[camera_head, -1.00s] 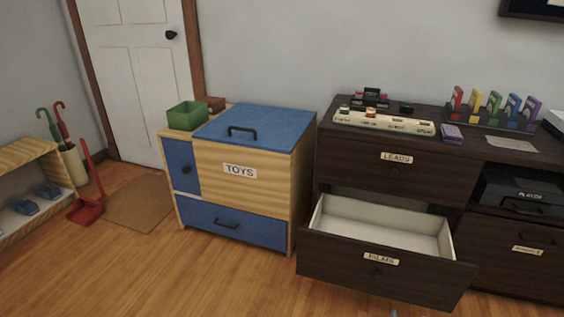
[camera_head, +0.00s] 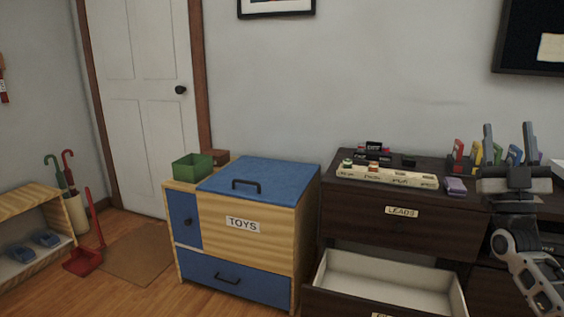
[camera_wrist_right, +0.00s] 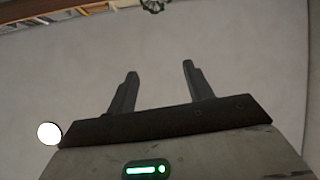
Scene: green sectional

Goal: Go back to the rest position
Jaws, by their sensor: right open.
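My right gripper (camera_head: 508,143) is raised at the right side of the head view, its two fingers pointing up and apart. It is open and empty, in front of the dark cabinet's right part and the coloured items on its top. In the right wrist view the right gripper (camera_wrist_right: 160,80) shows two separated dark fingers with nothing between them, against a plain pale surface. My left gripper is in neither view.
The dark cabinet (camera_head: 347,208) has its lower drawer (camera_head: 385,285) pulled out and empty inside. A blue and wooden toy chest (camera_head: 270,232) with a shut lid stands beside it. A green box (camera_head: 192,167) sits on its left.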

